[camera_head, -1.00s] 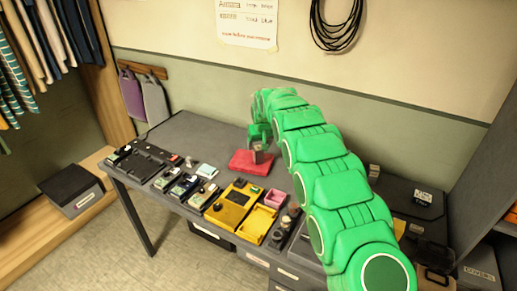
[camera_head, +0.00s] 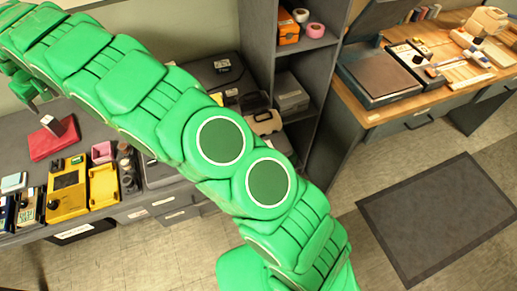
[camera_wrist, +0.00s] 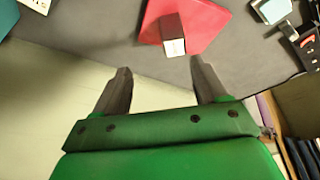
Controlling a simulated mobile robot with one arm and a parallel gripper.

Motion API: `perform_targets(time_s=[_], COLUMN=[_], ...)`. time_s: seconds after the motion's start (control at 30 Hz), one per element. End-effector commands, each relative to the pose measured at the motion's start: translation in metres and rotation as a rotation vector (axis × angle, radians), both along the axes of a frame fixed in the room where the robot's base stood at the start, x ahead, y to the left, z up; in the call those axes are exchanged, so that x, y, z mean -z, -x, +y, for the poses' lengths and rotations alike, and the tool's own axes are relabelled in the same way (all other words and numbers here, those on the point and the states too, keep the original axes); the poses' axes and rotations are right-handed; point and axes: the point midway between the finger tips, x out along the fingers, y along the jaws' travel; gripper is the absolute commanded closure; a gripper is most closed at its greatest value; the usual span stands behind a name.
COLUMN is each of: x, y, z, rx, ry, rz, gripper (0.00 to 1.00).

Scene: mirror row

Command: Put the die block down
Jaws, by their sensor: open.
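The die block (camera_head: 64,126) is a small dark grey block standing on the red mat (camera_head: 40,148) on the long grey table. In the wrist view the die block (camera_wrist: 172,28) shows a pale end face and rests on the red mat (camera_wrist: 203,22), near its edge. My gripper (camera_wrist: 161,68) is open and empty, its two dark fingers apart. The block lies beyond the fingertips, not between them. In the head view my gripper (camera_head: 36,103) is at the far left, just behind the block, partly hidden by my green arm.
A yellow device (camera_head: 68,190) and a yellow tray (camera_head: 103,185) stand in front of the mat, with a pink box (camera_head: 102,152) beside them. A shelf unit (camera_head: 300,80) and a wooden workbench (camera_head: 410,95) are at the right. A dark floor mat (camera_head: 437,215) lies on open floor.

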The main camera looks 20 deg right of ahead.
Motion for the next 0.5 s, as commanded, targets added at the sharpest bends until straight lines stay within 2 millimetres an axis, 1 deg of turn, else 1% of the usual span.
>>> perform_targets(time_s=[0.03, 0.17, 0.2, 0.27, 0.33, 0.5], x=[-0.008, -0.028, -0.032, -0.039, -0.050, -0.070], y=[-0.001, -0.001, 0.000, 0.003, 0.007, 0.021], z=[-0.016, -0.060, -0.074, -0.095, -0.118, -0.175], rx=[0.018, 0.067, 0.082, 0.105, 0.133, 0.198], ry=[0.007, 0.033, 0.041, 0.053, 0.062, 0.089], rz=[0.002, 0.017, 0.023, 0.034, 0.042, 0.070], gripper=[0.28, 0.28, 0.28, 0.28, 0.28, 0.28])
